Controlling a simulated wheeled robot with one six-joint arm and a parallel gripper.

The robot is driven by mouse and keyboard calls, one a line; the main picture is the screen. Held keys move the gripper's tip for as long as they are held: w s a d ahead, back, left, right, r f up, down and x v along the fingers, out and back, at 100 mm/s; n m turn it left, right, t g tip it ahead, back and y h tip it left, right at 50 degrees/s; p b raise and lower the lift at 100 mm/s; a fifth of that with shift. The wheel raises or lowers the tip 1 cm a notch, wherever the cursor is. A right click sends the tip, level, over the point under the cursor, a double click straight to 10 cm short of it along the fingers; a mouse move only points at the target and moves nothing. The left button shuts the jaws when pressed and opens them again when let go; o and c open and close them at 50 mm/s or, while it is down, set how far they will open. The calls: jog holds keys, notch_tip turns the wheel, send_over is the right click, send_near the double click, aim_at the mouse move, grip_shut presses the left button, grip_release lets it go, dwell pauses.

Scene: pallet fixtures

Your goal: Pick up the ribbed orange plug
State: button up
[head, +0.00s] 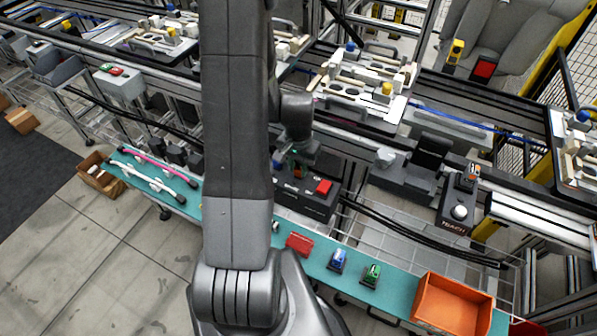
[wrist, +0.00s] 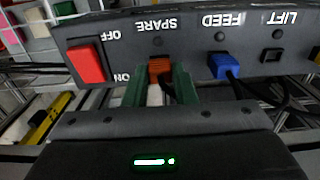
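The ribbed orange plug (wrist: 159,67) sits in the socket marked SPARE on the dark control box (wrist: 125,40), which appears upside down in the wrist view. The green fingers of my gripper (wrist: 160,85) stand on both sides of the plug, with no clear gap between them and it. The gripper looks shut on the plug. Its lower part and cable are partly hidden between the fingers. In the head view, my gripper (head: 296,160) is at the control box (head: 300,200), and the plug cannot be made out there.
A blue plug (wrist: 223,65) sits at FEED, right of my fingers, with a black cable. The LIFT socket (wrist: 271,55) is empty. A red switch (wrist: 87,63) is to the left. An orange bin (head: 452,304) stands on the green shelf (head: 398,297) with small coloured parts.

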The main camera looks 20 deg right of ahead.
grip_shut()
jog(key=shift+r, duration=0.1)
